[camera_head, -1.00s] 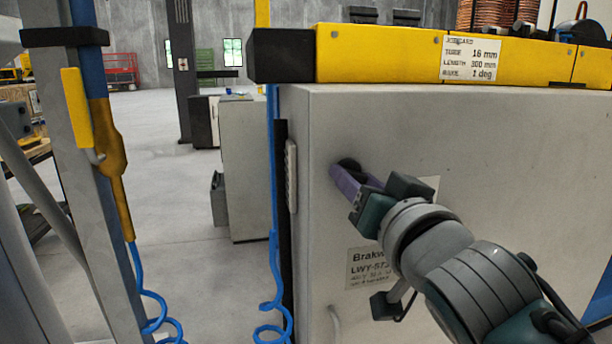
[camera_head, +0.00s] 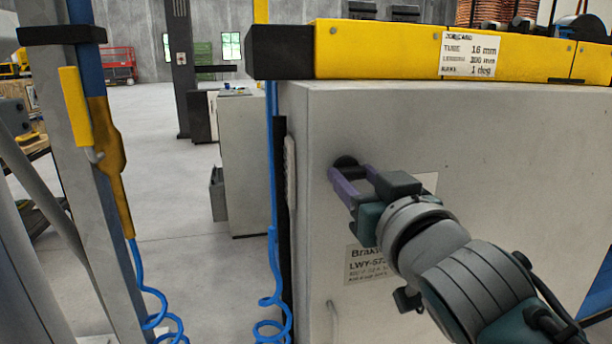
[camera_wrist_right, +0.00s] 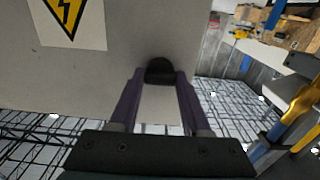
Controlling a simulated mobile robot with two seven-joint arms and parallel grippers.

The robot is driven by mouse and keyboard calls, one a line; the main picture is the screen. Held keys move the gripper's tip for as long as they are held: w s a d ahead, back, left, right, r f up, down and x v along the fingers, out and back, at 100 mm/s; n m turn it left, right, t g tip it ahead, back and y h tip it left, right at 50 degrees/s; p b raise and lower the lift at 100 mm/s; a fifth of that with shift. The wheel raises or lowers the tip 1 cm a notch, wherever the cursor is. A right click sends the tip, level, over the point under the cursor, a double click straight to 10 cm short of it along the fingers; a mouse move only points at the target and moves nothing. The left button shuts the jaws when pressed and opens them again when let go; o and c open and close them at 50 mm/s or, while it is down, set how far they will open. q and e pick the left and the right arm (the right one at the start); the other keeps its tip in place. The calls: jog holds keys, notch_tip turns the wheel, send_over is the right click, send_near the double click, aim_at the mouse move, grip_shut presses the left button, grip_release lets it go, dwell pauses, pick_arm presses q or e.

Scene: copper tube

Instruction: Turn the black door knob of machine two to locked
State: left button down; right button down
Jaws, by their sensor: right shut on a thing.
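The black door knob (camera_head: 346,162) sits near the upper left corner of the grey machine door (camera_head: 470,190). My right gripper (camera_head: 350,172) reaches it from the lower right, its two purple fingers on either side of the knob. In the right wrist view the fingertips (camera_wrist_right: 159,78) close on the round black knob (camera_wrist_right: 160,68), which shows between them. The fingers hide part of the knob, and I cannot read its turn angle. My left gripper is not in view.
A yellow rail (camera_head: 390,50) with a job card (camera_head: 469,54) runs above the door. A metal handle (camera_head: 333,318) is lower on the door. A blue coiled hose (camera_head: 272,200) hangs left of the cabinet. Open floor (camera_head: 180,230) lies further left.

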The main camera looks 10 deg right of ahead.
jog(key=shift+c, duration=1.8)
grip_release()
jog(key=s+p, duration=0.1)
jog(key=s, duration=0.9)
jog(key=shift+d+p, duration=0.15)
jog(key=shift+p, duration=0.25)
